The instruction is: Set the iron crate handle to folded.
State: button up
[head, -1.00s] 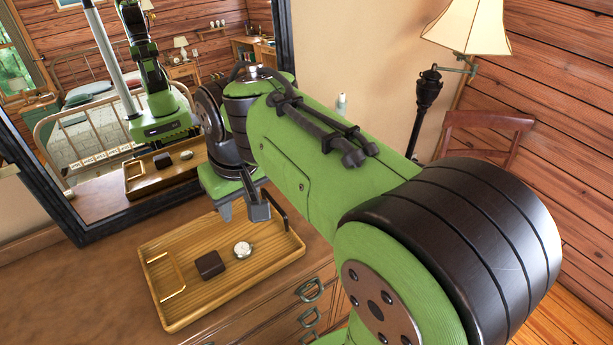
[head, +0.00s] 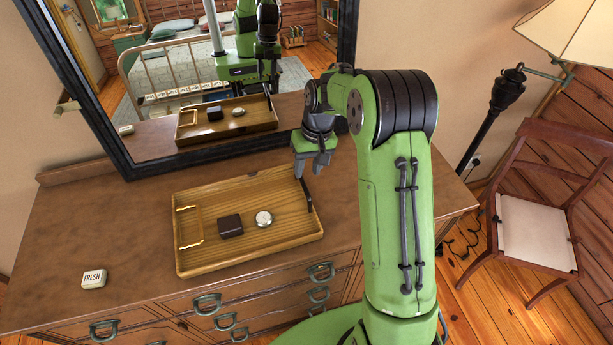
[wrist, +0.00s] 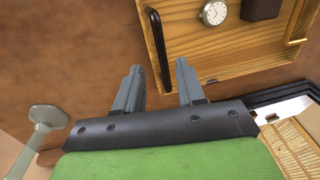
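A shallow wooden tray-like crate (head: 250,250) lies on the dresser. A dark iron handle (head: 307,196) stands at its right end and looks raised; it also shows in the wrist view (wrist: 159,50) as a dark bar along the crate's end. A brass-coloured handle (head: 176,226) is at the opposite end; part of it shows in the wrist view (wrist: 295,42). My gripper (head: 314,168) is just behind the iron handle, off the crate's right end. In the wrist view its two fingers (wrist: 158,66) are apart with nothing between them, and the iron handle lies ahead of the tips.
A dark box (head: 230,226) and a round white-faced watch (head: 264,219) lie in the crate. A framed mirror (head: 100,130) stands behind and reflects the scene. A small "FRESH" tin (head: 94,278) sits on the dresser top (head: 110,220) at left. A pale grey object (wrist: 46,120) stands beside my gripper.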

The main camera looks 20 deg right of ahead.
aim_at(303, 182)
jog(key=f, duration=0.1)
jog(key=a+f, duration=0.1)
jog(key=f, duration=0.1)
jog(key=shift+d+f, duration=0.1)
jog(key=shift+f, duration=0.4)
grip_shut()
